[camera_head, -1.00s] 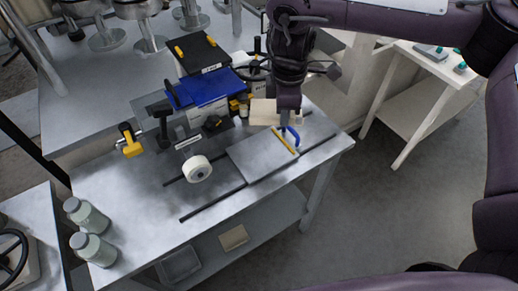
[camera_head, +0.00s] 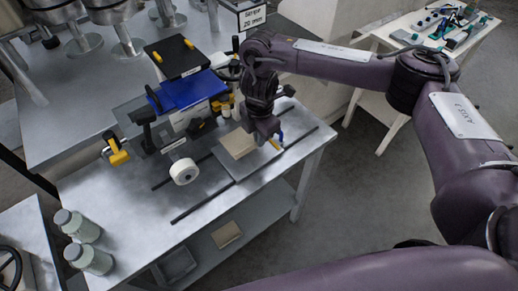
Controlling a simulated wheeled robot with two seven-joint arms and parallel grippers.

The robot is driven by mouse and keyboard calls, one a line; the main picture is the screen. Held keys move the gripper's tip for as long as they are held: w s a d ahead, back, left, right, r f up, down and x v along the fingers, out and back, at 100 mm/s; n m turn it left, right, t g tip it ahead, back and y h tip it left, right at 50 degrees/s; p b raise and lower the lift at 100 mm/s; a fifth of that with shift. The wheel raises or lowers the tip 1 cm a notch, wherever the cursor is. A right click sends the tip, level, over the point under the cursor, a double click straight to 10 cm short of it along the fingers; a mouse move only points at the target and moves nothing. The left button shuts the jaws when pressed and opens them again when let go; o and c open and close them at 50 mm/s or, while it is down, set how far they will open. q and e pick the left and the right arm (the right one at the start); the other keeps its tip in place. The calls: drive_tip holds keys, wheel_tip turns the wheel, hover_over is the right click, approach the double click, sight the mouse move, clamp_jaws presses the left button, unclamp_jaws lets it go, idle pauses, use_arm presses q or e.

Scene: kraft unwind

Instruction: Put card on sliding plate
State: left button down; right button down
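The card (camera_head: 238,143) is a small beige rectangle over the back part of the grey sliding plate (camera_head: 235,178). I cannot tell whether it lies on the plate or is held just above it. My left gripper is not in view.
A white tape roll (camera_head: 184,171) stands left of the plate. A blue-topped device (camera_head: 188,90) and a black pad (camera_head: 178,57) are behind. Two jars (camera_head: 82,242) stand at the front left. The bench's front right is clear. Another beige piece (camera_head: 226,235) lies on the lower shelf.

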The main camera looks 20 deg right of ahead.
sight(259, 157)
drive_tip(key=shift+f+b, duration=0.6)
drive_tip(key=shift+f, duration=2.2)
drive_tip(key=shift+f, duration=0.1)
drive_tip(key=c, duration=1.7)
unclamp_jaws()
drive_tip(key=shift+r, duration=0.3)
wheel_tip(259, 157, up, 12)
drive_tip(key=shift+f+p, duration=0.15)
drive_tip(key=shift+p, duration=0.6)
